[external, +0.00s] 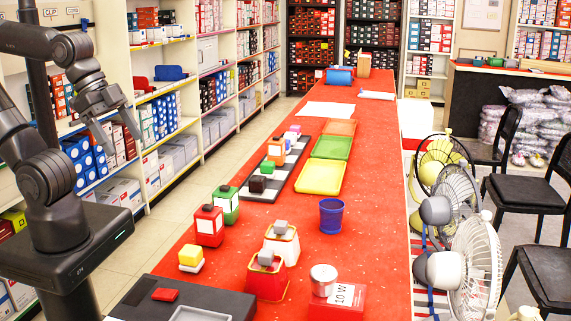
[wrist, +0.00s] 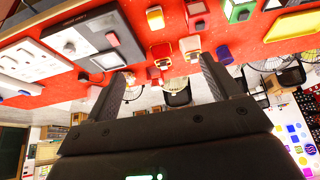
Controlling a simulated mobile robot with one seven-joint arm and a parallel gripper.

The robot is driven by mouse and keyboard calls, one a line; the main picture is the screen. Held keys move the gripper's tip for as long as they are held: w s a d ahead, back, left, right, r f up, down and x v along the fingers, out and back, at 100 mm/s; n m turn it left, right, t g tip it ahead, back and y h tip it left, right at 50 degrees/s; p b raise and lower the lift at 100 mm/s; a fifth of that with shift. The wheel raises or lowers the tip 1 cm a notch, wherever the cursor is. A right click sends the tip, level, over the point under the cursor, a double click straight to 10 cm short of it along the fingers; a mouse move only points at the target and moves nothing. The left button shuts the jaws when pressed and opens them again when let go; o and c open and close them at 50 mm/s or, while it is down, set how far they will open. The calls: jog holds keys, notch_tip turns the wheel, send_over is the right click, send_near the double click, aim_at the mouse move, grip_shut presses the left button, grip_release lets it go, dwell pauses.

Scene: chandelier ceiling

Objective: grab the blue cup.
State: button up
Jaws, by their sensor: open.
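The blue cup (external: 331,215) stands upright on the red table (external: 375,190), right of the middle and near the table's right edge. My gripper (external: 122,138) is open and empty, raised at the left side, well away from the cup. In the wrist view my gripper (wrist: 165,72) shows two spread fingers with nothing between them. That view is tilted, with the table across its top. A small blue-purple object (wrist: 224,54) there, right of the fingers, looks like the cup.
Red and green containers (external: 226,205), two boxes with grey blocks (external: 267,284) and a tin (external: 323,279) stand around the cup's left and front. Coloured trays (external: 320,177) lie behind it. Fans (external: 476,255) stand beyond the right edge. Shelves (external: 170,95) line the left.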

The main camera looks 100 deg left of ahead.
jog(key=w+a+r, duration=0.1)
jog(key=w+a, duration=0.3)
jog(key=w, duration=0.9)
jog(key=n+g, duration=0.1)
send_over(334, 213)
jog(key=s+a, duration=0.2)
jog(key=s, duration=0.3)
notch_tip(334, 213, down, 17)
jog(key=shift+y, duration=0.3)
jog(key=shift+w+a+x, duration=0.1)
jog(key=shift+x, duration=2.6)
jog(key=shift+w+a+x, duration=0.1)
jog(key=shift+w+x, duration=0.05)
jog(key=shift+x, duration=2.55)
jog(key=shift+r, duration=0.1)
jog(key=shift+c, duration=0.4)
jog(key=c, duration=1)
